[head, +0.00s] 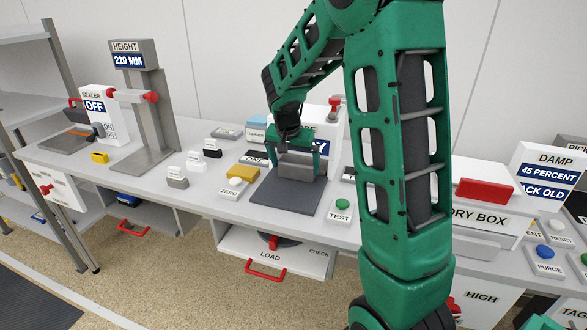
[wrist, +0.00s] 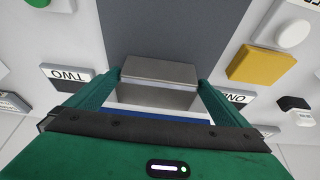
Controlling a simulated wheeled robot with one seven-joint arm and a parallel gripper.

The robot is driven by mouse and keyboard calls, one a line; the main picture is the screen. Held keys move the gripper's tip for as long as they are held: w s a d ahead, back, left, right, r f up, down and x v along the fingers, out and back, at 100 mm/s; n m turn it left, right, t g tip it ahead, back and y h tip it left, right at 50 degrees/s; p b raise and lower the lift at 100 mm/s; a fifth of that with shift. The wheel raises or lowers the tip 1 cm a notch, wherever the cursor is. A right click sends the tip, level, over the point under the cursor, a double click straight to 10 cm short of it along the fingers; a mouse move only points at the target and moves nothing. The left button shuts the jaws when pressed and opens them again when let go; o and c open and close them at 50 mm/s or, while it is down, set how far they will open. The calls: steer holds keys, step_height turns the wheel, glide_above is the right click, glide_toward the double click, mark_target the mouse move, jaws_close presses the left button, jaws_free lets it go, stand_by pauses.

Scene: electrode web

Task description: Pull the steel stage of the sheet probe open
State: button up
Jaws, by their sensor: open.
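The steel stage (head: 296,168) of the sheet probe is a grey block at the back of a dark grey base plate (head: 285,197). In the wrist view the block (wrist: 160,72) shows a darker top face and a brighter side face. My gripper (head: 297,160) is over the block from above, jaws open, with one finger on each side of it. In the wrist view my gripper (wrist: 160,80) has its green fingers beside the block's two ends; contact cannot be told. The probe's white housing (head: 333,130) is partly hidden behind my arm.
A yellow block (head: 242,172) and a ZERO button (head: 232,188) stand left of the plate, a green TEST button (head: 342,206) right. Small labelled blocks (head: 177,177) lie farther left. The dark plate is bare in front of the stage.

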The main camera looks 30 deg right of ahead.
steer(key=shift+x, duration=0.9)
steer(key=shift+a, duration=0.1)
steer(key=c, duration=1.2)
steer(key=s+a, duration=0.5)
steer(key=a, duration=0.2)
steer(key=s+a, duration=0.3)
steer(key=a, duration=0.1)
steer(key=shift+s+a, duration=0.2)
steer(key=shift+s, duration=0.1)
steer(key=shift+r, duration=0.1)
steer(key=o, duration=1.2)
